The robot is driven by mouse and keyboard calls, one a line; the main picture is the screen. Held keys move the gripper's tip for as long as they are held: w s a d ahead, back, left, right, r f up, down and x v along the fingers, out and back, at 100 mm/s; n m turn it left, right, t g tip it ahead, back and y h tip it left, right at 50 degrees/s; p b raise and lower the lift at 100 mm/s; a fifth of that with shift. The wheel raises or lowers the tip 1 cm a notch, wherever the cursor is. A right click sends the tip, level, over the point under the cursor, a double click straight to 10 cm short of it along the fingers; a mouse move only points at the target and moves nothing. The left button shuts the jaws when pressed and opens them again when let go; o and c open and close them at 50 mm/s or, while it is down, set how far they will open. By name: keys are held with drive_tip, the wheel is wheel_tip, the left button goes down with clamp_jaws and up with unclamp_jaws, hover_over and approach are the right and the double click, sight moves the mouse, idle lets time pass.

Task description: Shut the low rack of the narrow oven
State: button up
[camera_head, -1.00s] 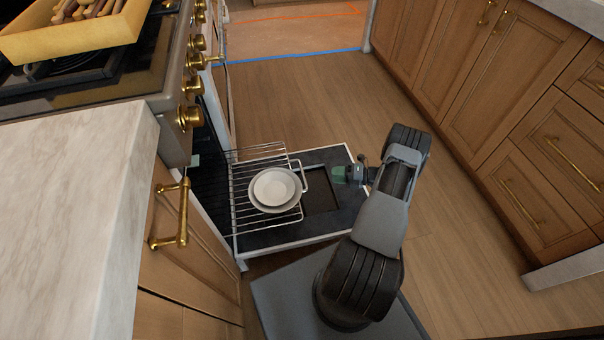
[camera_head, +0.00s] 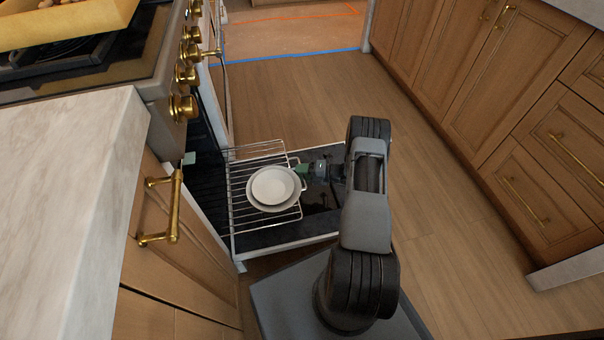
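The narrow oven's door (camera_head: 285,236) is folded down and open. A wire rack (camera_head: 240,213) is pulled out over the door, with a plate and a bowl-like dish (camera_head: 272,187) stacked on it. My gripper (camera_head: 304,172) is at the rack's front edge, close to its right end. Its greenish fingertips are small and partly hidden, so whether they are open or touching the rack is unclear. My arm covers the right part of the door.
A marble counter (camera_head: 65,200) and a drawer with a brass handle (camera_head: 172,210) stand at the left. Brass knobs (camera_head: 183,106) line the oven front. Wooden cabinets (camera_head: 480,90) run along the right. The wooden floor (camera_head: 300,100) between is clear.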

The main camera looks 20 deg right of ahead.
drive_tip(key=shift+c, duration=0.4)
clamp_jaws()
